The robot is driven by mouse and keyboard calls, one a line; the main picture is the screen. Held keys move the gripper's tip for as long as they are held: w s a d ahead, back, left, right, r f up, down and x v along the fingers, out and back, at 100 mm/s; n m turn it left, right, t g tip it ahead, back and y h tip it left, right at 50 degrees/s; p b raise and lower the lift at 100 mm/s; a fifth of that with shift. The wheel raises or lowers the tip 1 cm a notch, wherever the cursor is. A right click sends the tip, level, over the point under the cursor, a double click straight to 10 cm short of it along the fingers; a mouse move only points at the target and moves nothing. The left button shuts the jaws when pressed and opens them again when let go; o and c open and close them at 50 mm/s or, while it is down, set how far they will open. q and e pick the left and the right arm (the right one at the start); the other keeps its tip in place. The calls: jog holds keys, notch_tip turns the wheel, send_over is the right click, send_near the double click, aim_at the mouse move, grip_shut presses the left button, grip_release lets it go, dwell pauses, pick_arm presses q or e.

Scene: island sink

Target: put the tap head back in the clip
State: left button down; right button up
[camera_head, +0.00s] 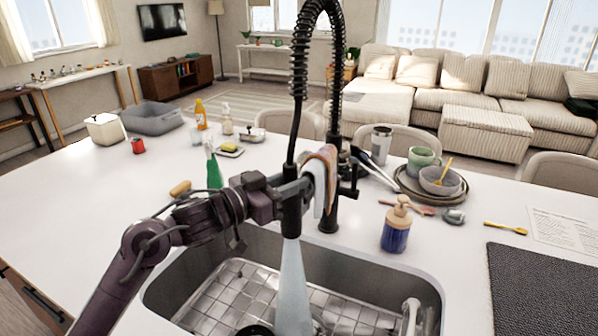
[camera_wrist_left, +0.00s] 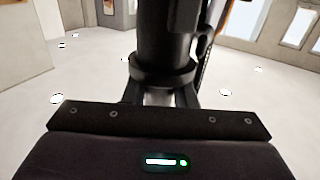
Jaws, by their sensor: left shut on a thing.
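The black tap head (camera_head: 291,218) hangs upright from the coiled black hose, and a pale stream of water (camera_head: 293,285) runs from it into the sink. My left gripper (camera_head: 290,190) is shut on the tap head, coming from the left. In the left wrist view the tap head (camera_wrist_left: 165,45) stands upright between the fingers (camera_wrist_left: 160,97). The black tap post (camera_head: 330,212) stands just right of it, behind the sink. A striped cloth (camera_head: 320,180) hangs between head and post and hides much of the clip, so I cannot tell whether the head touches it.
The steel sink (camera_head: 372,268) holds a wire rack (camera_head: 228,295). A soap pump bottle (camera_head: 396,228) stands right of the tap, near a tray (camera_head: 408,190) with a mug and bowl. A green bottle (camera_head: 213,170) stands behind my left arm. The counter's left part is mostly clear.

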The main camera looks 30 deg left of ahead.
pick_arm(q)
jog(key=w, duration=0.1)
jog(key=w+p, duration=0.2)
jog(key=w, duration=0.1)
jog(key=shift+a+f, duration=0.1)
jog(key=shift+f, duration=0.15)
jog(key=shift+f, duration=0.25)
jog(key=c, duration=1.2)
grip_release()
jog(key=shift+o, duration=0.2)
